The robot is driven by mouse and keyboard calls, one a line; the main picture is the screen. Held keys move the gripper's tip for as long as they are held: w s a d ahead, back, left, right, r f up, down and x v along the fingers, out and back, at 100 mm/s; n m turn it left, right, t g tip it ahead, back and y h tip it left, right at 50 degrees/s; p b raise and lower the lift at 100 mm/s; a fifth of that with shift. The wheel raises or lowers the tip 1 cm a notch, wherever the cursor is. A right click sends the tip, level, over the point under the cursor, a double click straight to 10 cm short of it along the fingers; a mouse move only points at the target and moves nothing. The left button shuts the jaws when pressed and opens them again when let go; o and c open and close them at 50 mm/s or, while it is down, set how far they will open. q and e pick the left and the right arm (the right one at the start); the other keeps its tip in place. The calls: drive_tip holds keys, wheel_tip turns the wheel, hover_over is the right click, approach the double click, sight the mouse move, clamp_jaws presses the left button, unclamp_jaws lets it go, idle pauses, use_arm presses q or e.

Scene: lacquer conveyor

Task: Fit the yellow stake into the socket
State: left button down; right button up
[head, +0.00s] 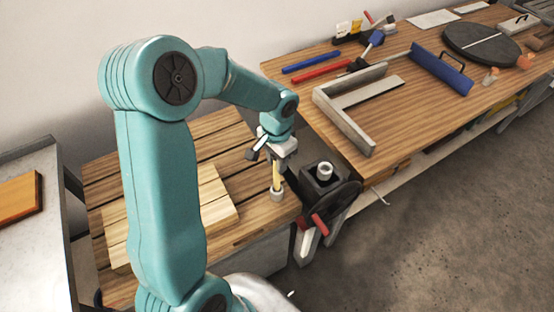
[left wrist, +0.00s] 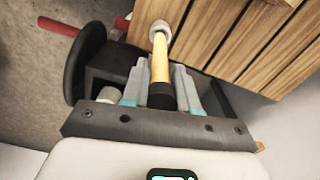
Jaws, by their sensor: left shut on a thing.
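My left gripper (head: 277,158) is shut on the yellow stake (head: 276,178), which hangs below it, roughly upright. In the left wrist view the stake (left wrist: 160,65) runs out between the fingers (left wrist: 162,90), with a black part at the near end. Its far end meets a pale grey round collar (left wrist: 160,28), which looks like the socket; it also shows in the head view (head: 277,195) at the slatted table's right corner. I cannot tell whether the tip is inside it or just above it. My right gripper is not in view.
A dark vice-like block (head: 318,186) with a second pale cylinder (head: 324,171) and a black handwheel (head: 334,212) stands just right of the collar. A slatted wooden table (head: 190,140) lies beneath. A workbench (head: 400,125) with tools and a grey frame is at right.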

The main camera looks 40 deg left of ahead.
use_arm(q)
drive_tip(key=shift+f+b, duration=0.5)
drive_tip(key=shift+f, duration=0.05)
drive_tip(key=shift+f+b, duration=1.75)
drive_tip(key=shift+f, duration=0.2)
drive_tip(key=c, duration=0.8)
unclamp_jaws()
drive_tip(key=shift+r, duration=0.1)
wheel_tip(320, 180, up, 16)
drive_tip(key=shift+r+p, duration=0.2)
drive_tip(key=shift+p, duration=0.15)
drive_tip(key=shift+s+f, duration=0.1)
drive_tip(key=shift+s, duration=0.05)
